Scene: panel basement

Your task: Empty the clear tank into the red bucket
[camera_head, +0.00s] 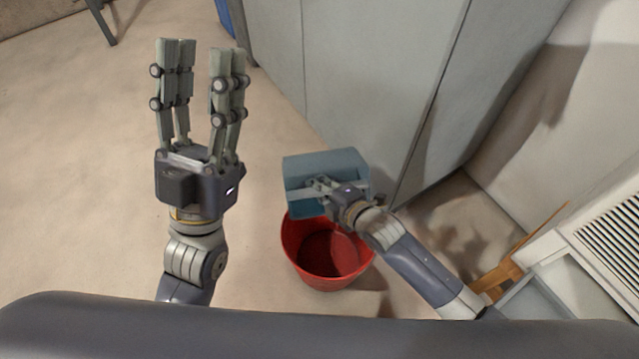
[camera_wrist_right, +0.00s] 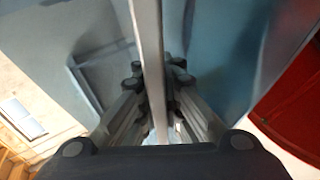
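The clear tank (camera_head: 340,160), a bluish see-through box, is held up just behind and above the red bucket (camera_head: 292,247), overlapping its far rim in the head view. My right gripper (camera_head: 320,184) is closed on a pale bar or rim across the tank. In the right wrist view this bar (camera_wrist_right: 150,60) runs between the fingers, with the tank's bluish wall (camera_wrist_right: 225,60) beside it. The bucket (camera_wrist_right: 295,110) shows at the right edge there. I cannot tell the tank's exact tilt or contents. The bucket's visible interior is red. My left gripper (camera_head: 202,60) is open and empty, fingers pointing away from me.
Tall grey cabinets (camera_head: 350,70) stand close behind the tank. A white louvred unit (camera_head: 610,235) and a brown wooden piece (camera_head: 505,275) are at the right. A dark leg (camera_head: 101,22) shows at the top left. The floor at the left (camera_head: 70,180) is clear.

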